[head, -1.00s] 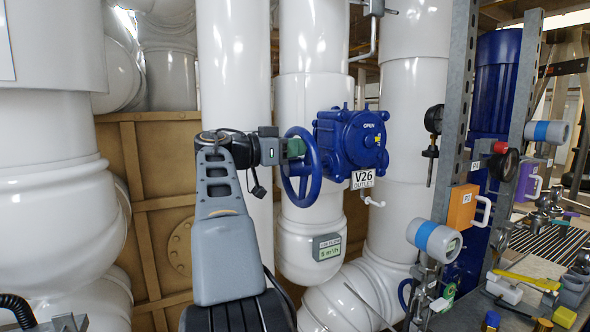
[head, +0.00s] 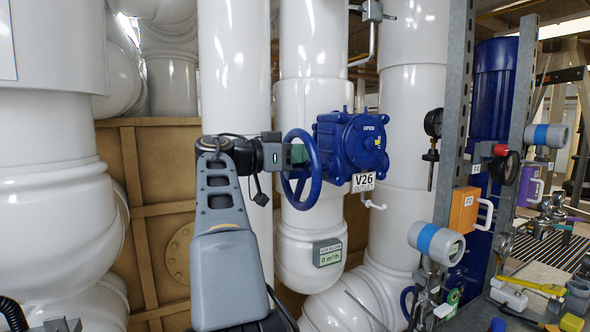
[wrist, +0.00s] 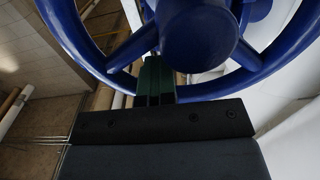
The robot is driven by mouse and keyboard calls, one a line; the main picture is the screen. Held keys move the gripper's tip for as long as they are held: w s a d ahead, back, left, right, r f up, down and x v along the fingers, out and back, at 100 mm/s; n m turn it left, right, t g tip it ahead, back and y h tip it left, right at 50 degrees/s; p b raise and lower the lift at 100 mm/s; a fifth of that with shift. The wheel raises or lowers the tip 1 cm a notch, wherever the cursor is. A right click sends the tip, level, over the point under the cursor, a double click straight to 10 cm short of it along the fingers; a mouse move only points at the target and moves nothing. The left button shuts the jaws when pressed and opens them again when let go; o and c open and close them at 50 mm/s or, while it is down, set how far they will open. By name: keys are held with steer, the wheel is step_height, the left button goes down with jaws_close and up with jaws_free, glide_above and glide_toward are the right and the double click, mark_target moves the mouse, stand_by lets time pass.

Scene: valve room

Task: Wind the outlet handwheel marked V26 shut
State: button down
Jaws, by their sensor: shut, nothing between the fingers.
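The blue V26 handwheel (head: 313,186) stands on the side of a blue gearbox (head: 350,145), on a thick white pipe. The V26 outlet tag (head: 363,182) hangs below the gearbox, and OPEN is marked on its top. My gripper (head: 298,153) is at the upper left part of the rim, and its green fingertips partly hide the wheel there. In the wrist view the shut green fingers (wrist: 154,78) sit by the rim, below the wheel's hub (wrist: 198,35), between spokes. I cannot tell if they touch the wheel.
A flow display (head: 327,252) on the pipe below reads 0 m³/h. White pipes stand on both sides. An orange box (head: 464,209), a blue-banded gauge (head: 437,241) and a steel post (head: 458,110) are at the right. A cluttered bench (head: 520,300) is at the lower right.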

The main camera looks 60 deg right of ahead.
steer(key=shift+s+a+f+b, duration=0.4)
steer(key=shift+s+f+b, duration=0.15)
steer(key=shift+b, duration=0.2)
steer(key=w+d+r+p+v, duration=0.1)
steer(key=v, duration=1.1)
steer(key=shift+w+r, duration=0.15)
steer(key=shift+r, duration=0.05)
stand_by(0.4)
stand_by(0.5)
